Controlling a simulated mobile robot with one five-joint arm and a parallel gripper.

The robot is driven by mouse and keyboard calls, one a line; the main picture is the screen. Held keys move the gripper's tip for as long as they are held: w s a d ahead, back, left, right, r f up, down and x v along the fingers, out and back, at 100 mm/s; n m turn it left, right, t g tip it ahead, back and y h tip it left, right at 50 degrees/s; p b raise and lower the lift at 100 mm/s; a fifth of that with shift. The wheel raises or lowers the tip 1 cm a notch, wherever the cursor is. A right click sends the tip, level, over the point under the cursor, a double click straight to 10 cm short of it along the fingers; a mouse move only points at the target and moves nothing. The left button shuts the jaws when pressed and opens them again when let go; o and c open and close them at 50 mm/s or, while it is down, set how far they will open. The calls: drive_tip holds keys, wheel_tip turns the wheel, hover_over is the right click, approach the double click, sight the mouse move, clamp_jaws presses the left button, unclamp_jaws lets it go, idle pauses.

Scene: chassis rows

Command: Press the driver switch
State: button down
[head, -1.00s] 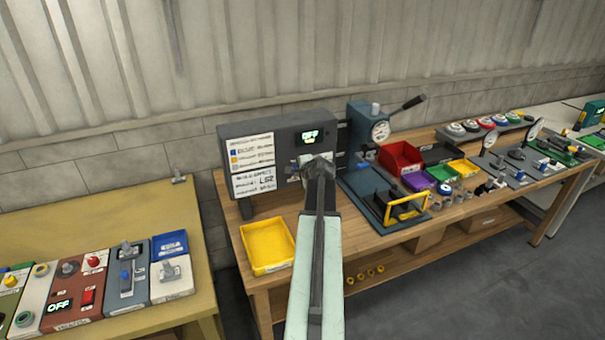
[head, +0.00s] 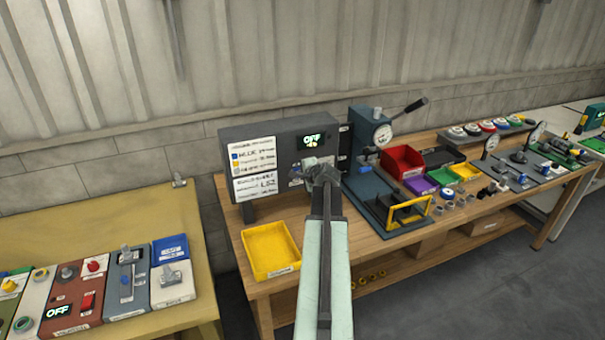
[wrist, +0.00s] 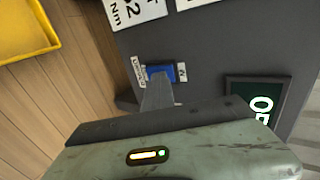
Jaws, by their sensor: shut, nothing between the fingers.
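The driver switch appears as a blue rocker (wrist: 163,71) in a dark grey panel box (head: 226,138), with small white labels on either side in the wrist view. My gripper (wrist: 158,93) is shut and empty. Its tip overlaps the switch's near edge in the wrist view; I cannot tell whether it touches. In the head view my gripper (head: 325,172) is in front of the box's lower right part and hides the switch.
A yellow tray (head: 247,262) sits on the wooden bench below the box. A blue press (head: 366,150) with a lever stands just right of the box. Coloured bins, including a red one (head: 402,162), lie further right. A second table (head: 110,225) with control boxes is at left.

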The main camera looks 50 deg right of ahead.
drive_tip(key=shift+w+d+r, duration=0.15)
drive_tip(key=shift+r, duration=0.05)
drive_tip(key=p+v, duration=0.6)
drive_tip(key=v, duration=0.8)
drive_tip(key=shift+f, duration=0.45)
